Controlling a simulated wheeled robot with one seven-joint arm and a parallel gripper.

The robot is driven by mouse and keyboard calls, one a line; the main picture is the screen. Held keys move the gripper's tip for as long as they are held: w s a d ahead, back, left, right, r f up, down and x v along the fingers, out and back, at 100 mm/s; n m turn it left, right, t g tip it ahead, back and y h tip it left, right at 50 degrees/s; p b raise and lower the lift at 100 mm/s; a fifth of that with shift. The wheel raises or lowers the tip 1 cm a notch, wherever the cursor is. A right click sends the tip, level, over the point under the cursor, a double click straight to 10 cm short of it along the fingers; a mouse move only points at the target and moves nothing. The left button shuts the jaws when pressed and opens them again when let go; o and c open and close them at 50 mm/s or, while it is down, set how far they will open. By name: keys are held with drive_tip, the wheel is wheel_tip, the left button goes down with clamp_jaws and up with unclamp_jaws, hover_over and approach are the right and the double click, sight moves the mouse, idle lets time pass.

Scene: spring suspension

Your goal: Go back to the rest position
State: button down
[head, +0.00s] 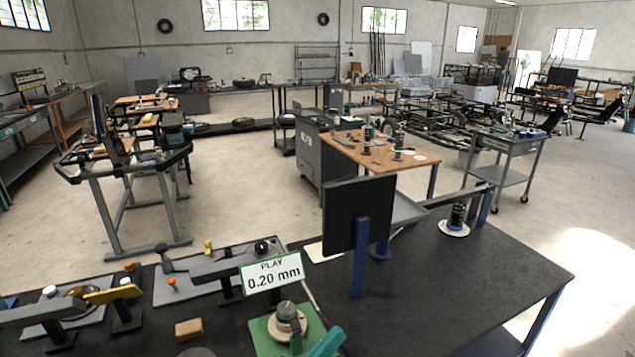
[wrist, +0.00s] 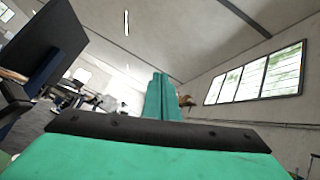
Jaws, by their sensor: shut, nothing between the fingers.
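My gripper (wrist: 160,97) shows in the wrist view as teal fingers held together, with nothing between them. It points out level or upward, toward the far wall and the ceiling. In the head view, a teal piece at the bottom edge, beside the green plate (head: 262,338), looks like part of my arm or gripper; the rest is out of frame. A round metal dial (head: 287,318) sits on the green plate. A sign (head: 271,274) reading "PLAY 0.20 mm" stands behind it.
A dark workbench (head: 455,285) fills the front. On it stand a black screen (head: 357,228) on blue posts, a spring unit (head: 457,217) on a white disc, a tan block (head: 188,329) and lever fixtures. The bench's right part is mostly clear.

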drive_tip(key=s+a+f+m+y, duration=0.1)
drive_tip(key=s+f+m+y, duration=1)
drive_tip(key=s+m, duration=0.4)
drive_tip(key=s+a+f+m+t+y, duration=0.1)
drive_tip(key=s+f+m+y, duration=0.9)
drive_tip(key=s+m, duration=0.4)
drive_tip(key=shift+s+a+f+m+t+y, duration=0.15)
drive_tip(key=shift+s+f+m+t+y, duration=0.2)
drive_tip(key=shift+s+f, duration=0.5)
drive_tip(key=shift+s+r, duration=0.15)
drive_tip(key=shift+r, duration=0.05)
